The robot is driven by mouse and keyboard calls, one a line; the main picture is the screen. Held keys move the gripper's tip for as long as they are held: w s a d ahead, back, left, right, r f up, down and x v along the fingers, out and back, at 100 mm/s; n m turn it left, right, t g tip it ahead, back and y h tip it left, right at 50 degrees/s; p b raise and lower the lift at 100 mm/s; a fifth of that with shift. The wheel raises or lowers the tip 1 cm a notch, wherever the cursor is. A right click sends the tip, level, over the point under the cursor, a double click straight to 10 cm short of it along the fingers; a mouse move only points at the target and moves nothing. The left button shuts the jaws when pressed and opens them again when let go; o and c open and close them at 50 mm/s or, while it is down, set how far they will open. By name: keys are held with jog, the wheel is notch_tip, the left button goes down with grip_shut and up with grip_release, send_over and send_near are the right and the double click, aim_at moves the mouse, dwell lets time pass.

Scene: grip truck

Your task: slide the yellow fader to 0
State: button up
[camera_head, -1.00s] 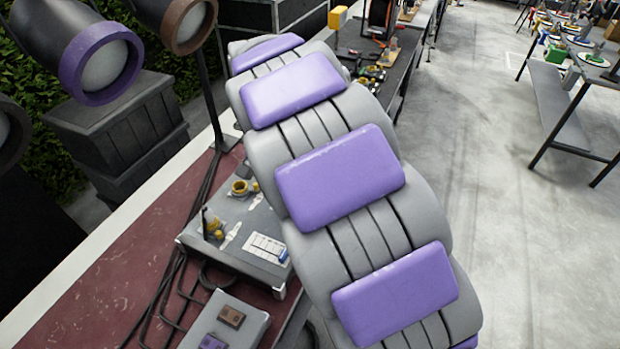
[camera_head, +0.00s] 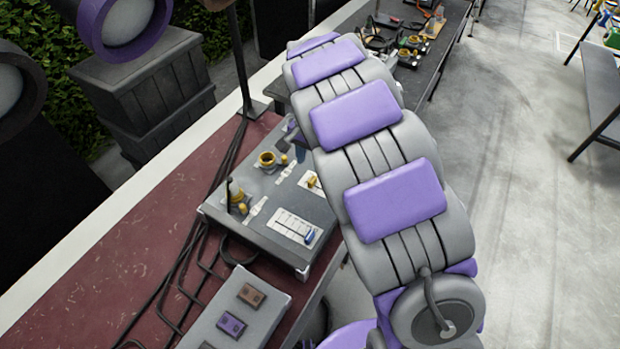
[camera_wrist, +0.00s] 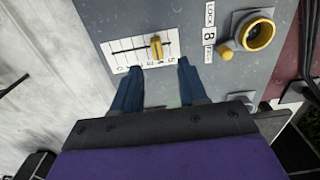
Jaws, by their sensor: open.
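The yellow fader (camera_wrist: 156,46) stands on a white scale plate (camera_wrist: 125,45) with tick lines in the wrist view. It sits right of the plate's middle, away from the 0 mark at the left end. My gripper (camera_wrist: 160,66) is open, its two blue fingers pointing at the panel. Its fingertips lie on either side of the fader's line, just below it in the picture, with nothing visible between them. Whether they touch the panel I cannot tell. In the head view the yellow fader (camera_head: 313,182) shows beside my arm, which hides part of its plate.
A smaller grey box with brown and purple switches (camera_head: 232,323) stands nearer. Black cables lie left.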

aim_at(312, 178)
jog(key=f, duration=0.4)
jog(key=d+f+b, duration=0.1)
jog(key=f, duration=0.1)
jog(key=shift+f, duration=0.1)
jog(key=shift+a+f, duration=0.1)
jog(key=shift+f, duration=0.55)
jog(key=shift+a+f, duration=0.15)
jog(key=shift+a, duration=0.1)
jog(key=shift+d, duration=0.25)
jog(key=c, duration=0.4)
grip_shut()
